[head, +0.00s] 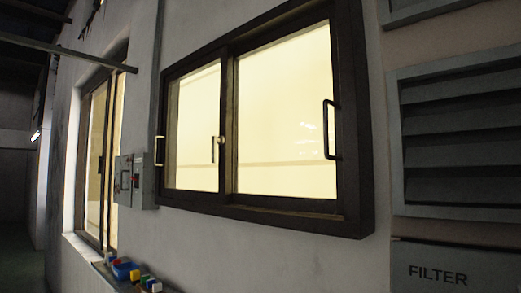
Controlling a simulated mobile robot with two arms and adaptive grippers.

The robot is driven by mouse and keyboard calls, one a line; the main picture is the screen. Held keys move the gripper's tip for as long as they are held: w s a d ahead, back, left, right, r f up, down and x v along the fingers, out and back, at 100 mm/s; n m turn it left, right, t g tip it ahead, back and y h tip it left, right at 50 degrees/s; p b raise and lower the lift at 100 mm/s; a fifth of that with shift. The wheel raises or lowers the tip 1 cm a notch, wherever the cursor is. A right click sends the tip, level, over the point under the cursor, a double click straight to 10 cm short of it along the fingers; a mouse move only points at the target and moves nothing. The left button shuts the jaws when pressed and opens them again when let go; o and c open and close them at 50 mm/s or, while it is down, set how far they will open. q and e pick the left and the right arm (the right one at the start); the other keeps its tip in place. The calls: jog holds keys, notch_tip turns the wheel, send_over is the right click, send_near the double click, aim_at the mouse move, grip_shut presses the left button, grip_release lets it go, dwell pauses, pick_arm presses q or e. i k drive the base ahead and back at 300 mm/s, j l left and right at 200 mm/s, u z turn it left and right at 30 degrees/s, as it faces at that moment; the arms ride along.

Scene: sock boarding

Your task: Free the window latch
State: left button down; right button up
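A dark-framed sliding window (354,120) with two bright panes is set in the wall, seen at an angle. A small light-coloured fitting (221,140), perhaps the latch, sits at the middle stile where the sashes meet. It is too small to tell its position. A pull handle (326,130) is on the right sash. Another handle (158,150) is at the left edge, and a thin vertical bar (212,150) shows near the middle. Neither of my grippers is in view.
A grey electrical box (138,181) is mounted left of the window. Below it, several coloured pieces (125,271) lie on a ledge. A louvred vent (455,140) and a FILTER panel (440,272) are at the right. A second window (101,160) is farther left. A bar (70,50) juts across the upper left.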

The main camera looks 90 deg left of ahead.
aim_at(220, 140)
jog(key=u, duration=3.05)
